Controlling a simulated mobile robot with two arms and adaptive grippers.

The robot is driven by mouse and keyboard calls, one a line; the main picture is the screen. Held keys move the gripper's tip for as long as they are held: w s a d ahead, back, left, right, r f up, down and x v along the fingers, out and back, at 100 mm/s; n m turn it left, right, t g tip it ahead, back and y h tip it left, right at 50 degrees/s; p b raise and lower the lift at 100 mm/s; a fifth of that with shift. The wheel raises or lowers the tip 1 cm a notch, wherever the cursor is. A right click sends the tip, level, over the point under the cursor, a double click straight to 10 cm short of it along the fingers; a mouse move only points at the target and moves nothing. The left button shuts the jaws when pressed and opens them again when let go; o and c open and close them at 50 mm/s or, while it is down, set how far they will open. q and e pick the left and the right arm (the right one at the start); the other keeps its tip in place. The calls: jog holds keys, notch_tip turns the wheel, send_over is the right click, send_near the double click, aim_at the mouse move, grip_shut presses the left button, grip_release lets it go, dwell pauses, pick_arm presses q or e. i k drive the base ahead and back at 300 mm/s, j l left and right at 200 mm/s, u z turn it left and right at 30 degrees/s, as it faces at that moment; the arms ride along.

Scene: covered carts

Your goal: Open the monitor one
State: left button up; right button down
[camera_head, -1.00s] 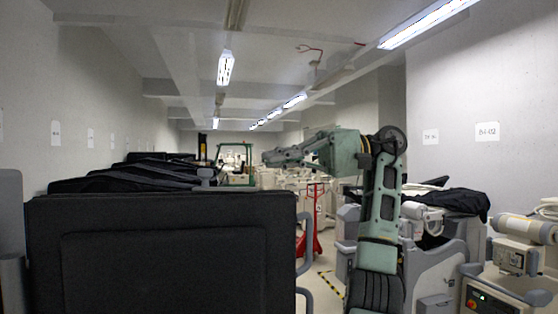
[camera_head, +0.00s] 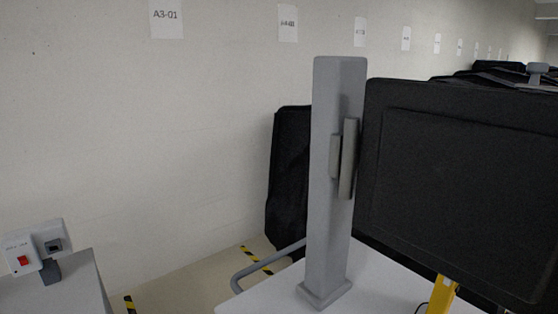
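A large black flat panel, which looks like the monitor (camera_head: 465,185), fills the right side of the head view. It stands beside an upright grey post (camera_head: 338,190) with a grey bracket (camera_head: 348,160) between post and panel. The panel's right part runs out of the frame. I cannot tell whether a screen is lit or covered; the face I see is plain black. Neither of my grippers is in view.
The post stands on a white cart top (camera_head: 275,295) with a grey handle (camera_head: 262,262). A grey box (camera_head: 55,290) with a red switch (camera_head: 22,260) is at the lower left. Black covered things (camera_head: 290,170) stand behind. A yellow part (camera_head: 441,297) shows under the panel. Labelled wall (camera_head: 150,130) behind.

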aim_at(460, 181)
jog(key=k+l, duration=0.8)
jog(key=l, duration=0.15)
